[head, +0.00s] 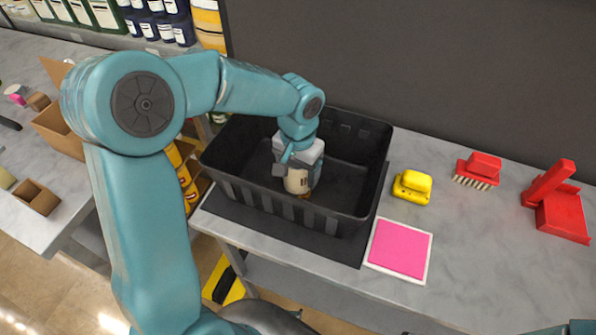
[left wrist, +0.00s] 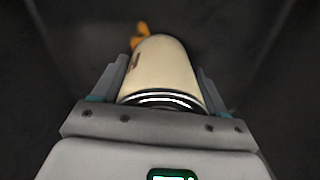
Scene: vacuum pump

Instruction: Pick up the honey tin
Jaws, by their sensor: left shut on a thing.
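The honey tin (head: 296,182) is a cream cylinder inside the black crate (head: 335,220) in the head view. My left gripper (head: 292,174) reaches down into the crate and is shut on the tin. In the left wrist view the tin (left wrist: 162,72) lies between the two fingers of the gripper (left wrist: 160,85), with its dark metallic rim toward the palm. A small orange thing (left wrist: 142,28) shows at the tin's far end. I cannot tell whether the tin touches the crate floor. My right gripper is not in view.
The crate stands on a dark mat on a grey table. To its right are a pink pad (head: 399,248), a yellow object (head: 412,187), a red brush (head: 478,170) and a red dustpan (head: 560,212). A second table with cardboard boxes (head: 60,130) stands at the left.

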